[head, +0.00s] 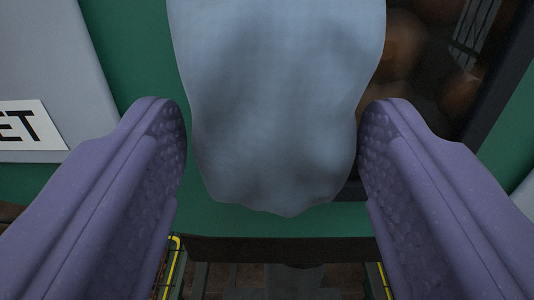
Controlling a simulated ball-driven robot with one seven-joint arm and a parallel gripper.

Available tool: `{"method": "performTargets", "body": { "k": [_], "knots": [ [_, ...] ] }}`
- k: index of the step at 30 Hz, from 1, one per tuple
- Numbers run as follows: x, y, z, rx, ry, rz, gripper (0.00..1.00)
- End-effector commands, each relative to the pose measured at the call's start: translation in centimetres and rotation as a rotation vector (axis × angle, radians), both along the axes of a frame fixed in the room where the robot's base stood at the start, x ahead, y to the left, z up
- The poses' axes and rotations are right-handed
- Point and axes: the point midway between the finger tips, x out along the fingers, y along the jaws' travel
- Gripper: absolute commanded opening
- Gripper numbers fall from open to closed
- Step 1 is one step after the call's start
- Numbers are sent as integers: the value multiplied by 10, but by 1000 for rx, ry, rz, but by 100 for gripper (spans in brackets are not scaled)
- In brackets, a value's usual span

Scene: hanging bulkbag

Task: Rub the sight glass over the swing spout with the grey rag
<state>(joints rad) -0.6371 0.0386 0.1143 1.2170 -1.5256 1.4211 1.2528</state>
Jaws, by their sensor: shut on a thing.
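My gripper (272,125) reaches forward with its two purple padded fingers on either side of the grey rag (275,110). It is shut on the rag, which is bunched between the fingertips, with its ragged lower edge hanging free. The sight glass (455,45) looks to be the dark pane at the upper right, with brown round shapes showing behind it. The rag and the right finger cover part of it. I cannot tell whether the rag touches the pane. The swing spout cannot be made out clearly.
A green panel (130,50) surrounds the pane and ends in a dark lower edge (280,250). A pale plate at the left bears a white label (28,127) ending in "ET". Yellow rails (171,265) and a brown tiled floor show below.

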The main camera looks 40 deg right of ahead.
Motion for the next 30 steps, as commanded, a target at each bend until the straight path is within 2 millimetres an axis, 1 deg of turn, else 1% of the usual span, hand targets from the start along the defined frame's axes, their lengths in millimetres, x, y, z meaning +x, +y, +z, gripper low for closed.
{"method": "performTargets", "body": {
  "k": [4, 12, 16, 19, 30],
  "knots": [
    [-8, 7, -1, -1, -1, 3, 35],
    [-33, 27, -1, 0, -1, 3, 35],
    [-43, 34, 0, -1, -1, 3, 35],
    [-47, 37, 0, 0, 0, 1, 35],
    [-50, 39, 0, 0, 0, 2, 35]
  ]
}}
